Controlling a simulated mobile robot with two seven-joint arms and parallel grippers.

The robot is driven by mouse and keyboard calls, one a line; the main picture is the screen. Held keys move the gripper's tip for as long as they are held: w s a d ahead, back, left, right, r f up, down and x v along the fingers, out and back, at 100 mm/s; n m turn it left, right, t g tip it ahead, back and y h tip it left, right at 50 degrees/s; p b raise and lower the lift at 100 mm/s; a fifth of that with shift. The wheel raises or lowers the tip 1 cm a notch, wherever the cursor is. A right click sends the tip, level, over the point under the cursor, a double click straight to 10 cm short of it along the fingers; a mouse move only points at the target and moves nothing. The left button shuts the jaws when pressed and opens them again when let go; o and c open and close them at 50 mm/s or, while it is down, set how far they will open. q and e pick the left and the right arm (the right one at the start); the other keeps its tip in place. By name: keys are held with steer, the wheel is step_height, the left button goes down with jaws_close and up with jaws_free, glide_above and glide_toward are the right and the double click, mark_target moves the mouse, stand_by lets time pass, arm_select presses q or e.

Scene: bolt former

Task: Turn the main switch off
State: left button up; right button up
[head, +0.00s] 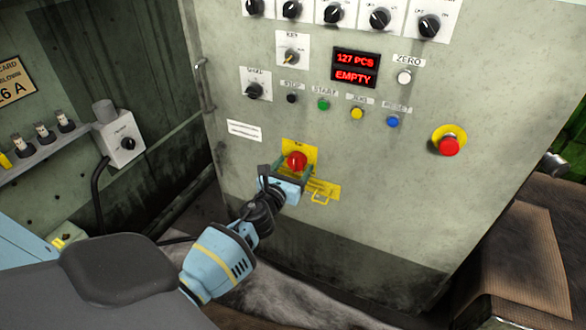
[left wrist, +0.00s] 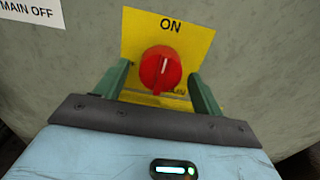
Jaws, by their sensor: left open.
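The main switch is a red rotary knob (head: 297,161) on a yellow plate (head: 312,151), low on the front of the grey-green cabinet. My left gripper (head: 293,170) is open in front of the switch. In the left wrist view its two green fingers (left wrist: 160,82) stand on either side of the knob, with gaps visible. My right gripper is not in view.
The cabinet (head: 380,210) carries a red emergency button (head: 449,146), coloured push buttons, black rotary knobs and a red display (head: 355,68) reading 127 PCS EMPTY. A yellow hasp (head: 320,197) sits just below right of the switch. A grey switch box (head: 121,138) is at left.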

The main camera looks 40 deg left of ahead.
arm_select(q)
steer(key=c, duration=1)
steer(key=shift+o, duration=0.2)
